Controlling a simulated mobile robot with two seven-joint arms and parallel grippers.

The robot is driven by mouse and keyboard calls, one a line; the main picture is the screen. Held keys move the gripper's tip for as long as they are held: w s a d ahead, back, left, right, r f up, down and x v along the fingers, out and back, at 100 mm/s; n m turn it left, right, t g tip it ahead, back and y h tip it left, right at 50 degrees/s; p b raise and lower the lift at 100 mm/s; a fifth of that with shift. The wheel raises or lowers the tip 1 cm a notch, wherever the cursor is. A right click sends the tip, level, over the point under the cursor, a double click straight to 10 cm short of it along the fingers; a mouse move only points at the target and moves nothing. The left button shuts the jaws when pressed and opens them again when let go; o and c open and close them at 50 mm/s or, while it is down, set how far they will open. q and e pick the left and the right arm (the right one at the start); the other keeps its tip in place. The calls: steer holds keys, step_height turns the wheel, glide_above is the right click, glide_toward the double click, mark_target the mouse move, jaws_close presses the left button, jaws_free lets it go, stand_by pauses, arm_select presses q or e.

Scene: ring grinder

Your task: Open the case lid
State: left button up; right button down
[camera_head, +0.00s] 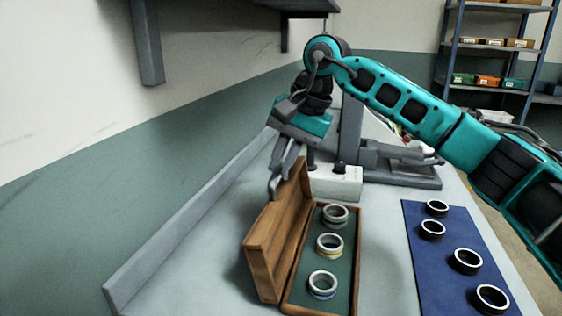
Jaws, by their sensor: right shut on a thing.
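The wooden case (288,306) sits on the workbench with a green lining and several rings in a row inside. Its lid (272,243) stands raised on the left side, close to upright. My right gripper (277,188) reaches down from above at the lid's far end. Its fingers are shut on the lid near its top edge; the exact contact is partly hidden. My left gripper is not in view.
A blue mat (425,272) with several dark rings lies to the right of the case. A grey machine with a white control box (337,184) stands just behind the case. A raised bench edge (190,225) runs along the wall at left.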

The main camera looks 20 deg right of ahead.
steer(key=shift+s+d+r+t+y+b, duration=0.15)
steer(key=shift+s+d+t+y+b, duration=0.1)
steer(key=shift+s+d+y+b, duration=0.35)
steer(key=shift+s+d+r+t+y+b, duration=0.1)
steer(key=shift+s+d+t+y+b, duration=0.2)
steer(key=shift+d+b, duration=0.35)
steer(key=c, duration=1.2)
jaws_free()
steer(key=shift+d, duration=0.1)
arm_select(q)
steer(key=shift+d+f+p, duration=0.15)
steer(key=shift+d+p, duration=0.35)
steer(key=shift+p, duration=0.55)
arm_select(e)
steer(key=shift+o, duration=0.2)
steer(key=v, duration=1.3)
